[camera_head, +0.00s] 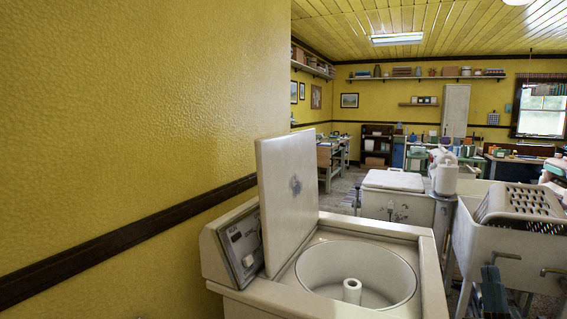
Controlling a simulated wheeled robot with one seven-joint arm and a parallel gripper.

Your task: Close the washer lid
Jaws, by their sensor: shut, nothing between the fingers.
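The washer (400,232) stands at the bottom centre, a cream top-loading machine with a control panel (243,246) on its left side. Its lid (288,190) is open, a flat pale panel standing almost upright beside the control panel, with a small grey mark on its face. The round tub (330,263) is uncovered, and the pale agitator post (352,291) shows inside it. The lid hides part of the panel and the yellow wall behind. My gripper is not in view, so where it is relative to the lid cannot be seen.
A yellow wall (130,130) runs close along the left of the washer. Another pale washer (394,181) stands behind it. Workbenches and shelves line the far room.

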